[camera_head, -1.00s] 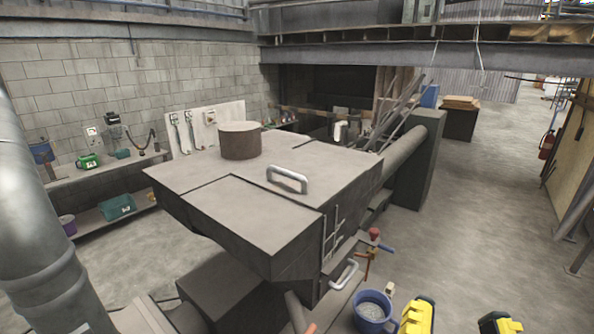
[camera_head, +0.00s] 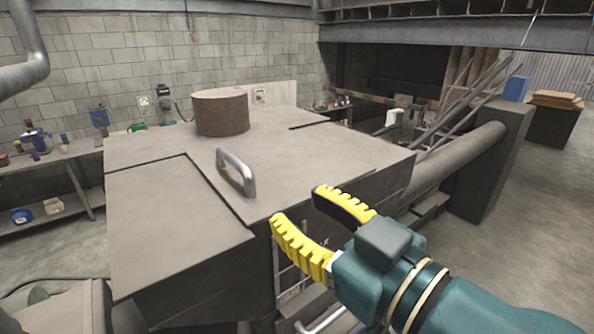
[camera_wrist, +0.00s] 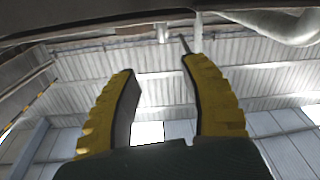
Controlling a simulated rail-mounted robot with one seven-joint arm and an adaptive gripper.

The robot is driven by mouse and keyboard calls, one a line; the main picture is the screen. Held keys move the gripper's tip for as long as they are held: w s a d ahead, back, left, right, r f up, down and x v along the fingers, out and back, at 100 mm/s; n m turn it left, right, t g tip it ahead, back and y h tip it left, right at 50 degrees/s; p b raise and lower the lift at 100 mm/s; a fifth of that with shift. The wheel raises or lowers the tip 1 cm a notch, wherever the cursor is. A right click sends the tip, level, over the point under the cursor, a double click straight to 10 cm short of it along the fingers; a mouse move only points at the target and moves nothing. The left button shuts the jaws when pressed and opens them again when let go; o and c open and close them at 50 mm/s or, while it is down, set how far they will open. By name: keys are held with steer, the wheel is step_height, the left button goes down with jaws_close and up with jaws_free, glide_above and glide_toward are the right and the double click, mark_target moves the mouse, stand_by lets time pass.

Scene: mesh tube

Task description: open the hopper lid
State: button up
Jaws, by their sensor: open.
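The hopper lid (camera_head: 290,170) is a flat grey panel on top of the large hopper, and it lies closed. A silver bar handle (camera_head: 236,172) stands up from the lid near its front left edge. My gripper (camera_head: 296,205) is open and empty, with yellow ribbed fingers, in front of the hopper's front edge. It is to the right of the handle and apart from it. In the wrist view my gripper (camera_wrist: 160,85) shows two spread fingers with nothing between them. The wrist view looks up at the roof, and a dark edge crosses its top.
A brown cylinder (camera_head: 221,112) stands on the hopper top behind the handle. A thick pipe (camera_head: 455,158) and a dark column (camera_head: 490,155) are at the right. A workbench (camera_head: 65,155) with small items lies at the left wall. Open floor (camera_head: 550,230) is at the right.

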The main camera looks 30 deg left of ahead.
mark_target(249, 173)
steer(key=p+x, duration=0.2)
steer(key=x, duration=0.5)
steer(key=p+x, duration=0.3)
steer(key=x, duration=0.5)
steer(key=shift+s+a+r, duration=0.15)
steer(key=shift+a+r, duration=0.05)
steer(key=shift+a+f, duration=0.1)
steer(key=shift+a, duration=0.1)
steer(key=shift+o, duration=0.2)
jaws_close()
